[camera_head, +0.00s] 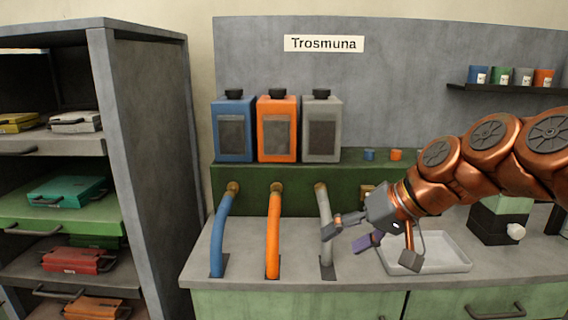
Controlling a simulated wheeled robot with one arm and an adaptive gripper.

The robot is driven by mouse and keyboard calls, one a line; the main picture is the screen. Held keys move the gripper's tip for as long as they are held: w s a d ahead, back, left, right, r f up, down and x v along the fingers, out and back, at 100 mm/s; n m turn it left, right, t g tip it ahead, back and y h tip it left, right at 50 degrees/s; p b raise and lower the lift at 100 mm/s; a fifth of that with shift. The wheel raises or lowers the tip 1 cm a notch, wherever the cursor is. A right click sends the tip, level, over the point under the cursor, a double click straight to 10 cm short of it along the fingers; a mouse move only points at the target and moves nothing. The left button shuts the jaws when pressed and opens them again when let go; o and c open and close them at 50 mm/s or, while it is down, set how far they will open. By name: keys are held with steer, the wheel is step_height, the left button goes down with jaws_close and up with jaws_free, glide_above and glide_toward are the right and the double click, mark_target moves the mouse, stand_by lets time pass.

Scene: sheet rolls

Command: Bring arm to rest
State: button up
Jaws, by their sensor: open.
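My copper-coloured arm (470,160) reaches in from the right edge over the counter. My gripper (347,234) is at its end, pointing left and slightly down, with its fingers spread open. One finger lies in front of the grey hose in this view; I cannot tell whether they touch. A small purple piece (367,242) shows at the lower finger; I cannot tell whether it is part of the gripper. No object shows clearly between the fingers.
Blue (222,235), orange (273,235) and grey (325,215) hoses stand left of the gripper, below matching canisters (277,142). A pale tray (440,262) lies under it. A shelf rack (145,130) with cases stands left. The front counter strip is clear.

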steer(key=s+d+f+g+h+p, duration=0.1)
steer(key=s+p, duration=0.3)
steer(key=s, duration=0.5)
steer(key=s+d+f+m+g+h+p, duration=0.1)
steer(key=s+d+f+g+h+p, duration=0.1)
steer(key=s, duration=0.6)
steer(key=s+d+f+g+h+p, duration=0.2)
steer(key=s+d+h+p, duration=0.2)
steer(key=s+p, duration=0.3)
steer(key=s, duration=0.2)
steer(key=shift+s+m+g, duration=0.3)
steer(key=shift+s+g, duration=0.05)
steer(key=shift+g, duration=0.05)
steer(key=shift+c, duration=0.4)
